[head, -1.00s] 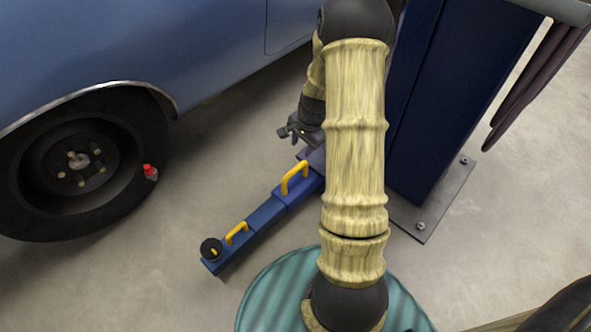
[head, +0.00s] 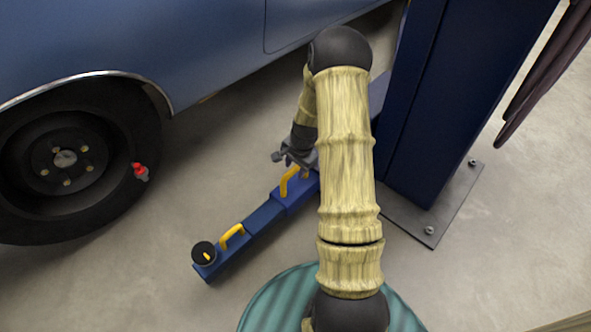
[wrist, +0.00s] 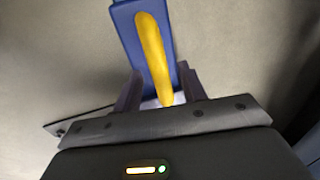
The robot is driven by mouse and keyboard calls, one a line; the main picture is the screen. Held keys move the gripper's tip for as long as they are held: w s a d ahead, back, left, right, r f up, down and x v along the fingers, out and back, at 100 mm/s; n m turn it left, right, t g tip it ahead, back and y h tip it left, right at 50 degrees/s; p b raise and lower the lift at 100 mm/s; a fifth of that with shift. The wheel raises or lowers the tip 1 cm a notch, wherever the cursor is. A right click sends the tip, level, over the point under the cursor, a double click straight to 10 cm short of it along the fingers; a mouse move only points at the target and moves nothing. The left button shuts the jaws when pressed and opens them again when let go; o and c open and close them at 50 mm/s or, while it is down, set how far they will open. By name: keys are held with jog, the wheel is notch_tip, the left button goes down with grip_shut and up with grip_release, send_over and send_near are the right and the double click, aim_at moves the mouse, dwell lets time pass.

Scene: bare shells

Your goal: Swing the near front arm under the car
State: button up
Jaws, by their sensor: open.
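The near front arm (head: 262,216) is a blue telescoping beam low over the floor. It runs from the blue lift post down-left to a round black pad (head: 203,254). Two yellow handles stand on it, one near the pad (head: 232,235) and one nearer the post (head: 289,180). The blue car (head: 190,45) is at the upper left; the pad end lies outside its side, right of the wheel. My gripper (head: 293,158) is open just above the handle nearer the post. In the wrist view that yellow handle (wrist: 152,50) reaches down between the open fingers (wrist: 163,88).
The dark blue lift post (head: 425,100) stands on a bolted base plate (head: 430,215) at right. The car's wheel (head: 70,155) is at left, with a small red-capped item (head: 140,171) by the tyre. Bare floor (head: 200,160) lies between arm and car.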

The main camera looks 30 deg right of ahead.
grip_shut()
jog(key=shift+w, duration=0.1)
